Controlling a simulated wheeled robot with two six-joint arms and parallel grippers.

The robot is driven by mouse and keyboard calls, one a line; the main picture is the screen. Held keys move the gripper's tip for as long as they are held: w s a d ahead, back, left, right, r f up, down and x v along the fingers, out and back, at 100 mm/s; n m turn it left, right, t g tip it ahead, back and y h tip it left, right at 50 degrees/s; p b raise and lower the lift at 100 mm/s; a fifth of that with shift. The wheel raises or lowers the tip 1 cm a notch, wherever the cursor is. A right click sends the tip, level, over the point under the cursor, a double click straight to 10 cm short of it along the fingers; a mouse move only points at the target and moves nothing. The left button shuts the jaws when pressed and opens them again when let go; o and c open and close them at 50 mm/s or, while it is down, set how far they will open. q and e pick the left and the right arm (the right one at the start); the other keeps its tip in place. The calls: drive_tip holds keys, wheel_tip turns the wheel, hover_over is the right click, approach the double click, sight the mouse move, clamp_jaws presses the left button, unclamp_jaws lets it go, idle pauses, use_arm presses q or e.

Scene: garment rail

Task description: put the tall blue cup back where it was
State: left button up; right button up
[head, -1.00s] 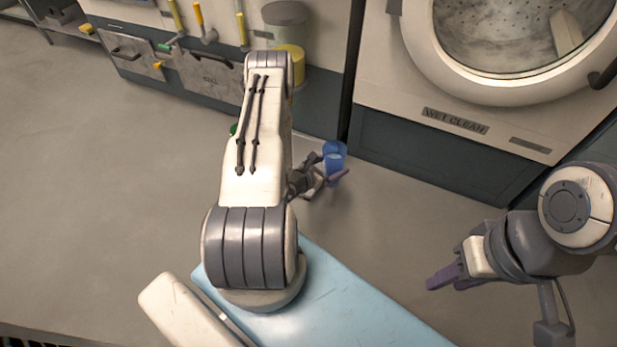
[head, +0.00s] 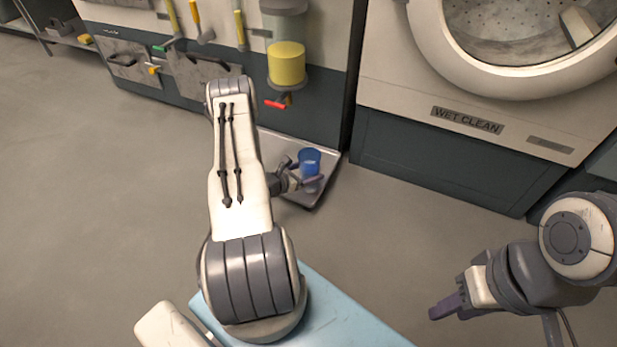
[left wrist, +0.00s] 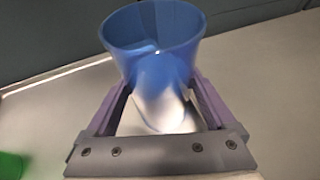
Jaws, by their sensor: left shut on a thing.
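The tall blue cup (head: 310,160) is upright in my left gripper (head: 303,175). In the head view it appears over a grey tray; I cannot tell whether it touches it. In the left wrist view the blue cup (left wrist: 155,45) stands between the two purple fingers of the left gripper (left wrist: 162,90), which are shut on it. Its lower part looks pale and glossy. My right gripper (head: 450,307) hangs at the right, away from the cup. Its finger gap is not clear.
The grey tray (head: 272,143) lies low in front of the cabinet, partly behind my left arm. A dispenser with yellow liquid (head: 287,64) and a red tap hangs above. A wet-clean machine (head: 440,150) stands right. A green thing (left wrist: 10,165) shows in the left wrist view.

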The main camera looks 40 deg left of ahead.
use_arm(q)
drive_tip(key=shift+f, duration=0.15)
use_arm(e)
drive_tip(key=shift+f, duration=0.15)
use_arm(q)
drive_tip(key=shift+f, duration=0.2)
drive_tip(key=o, duration=1.6)
drive_tip(key=shift+c, duration=0.2)
drive_tip(key=shift+s+r+p, duration=0.25)
drive_tip(key=shift+r+p, duration=0.15)
drive_tip(key=shift+p, duration=0.05)
drive_tip(key=p+v, duration=0.6)
drive_tip(key=v, duration=0.5)
drive_tip(key=shift+s+p, duration=0.25)
drive_tip(key=shift+p, duration=0.1)
use_arm(e)
wheel_tip(320, 180, up, 7)
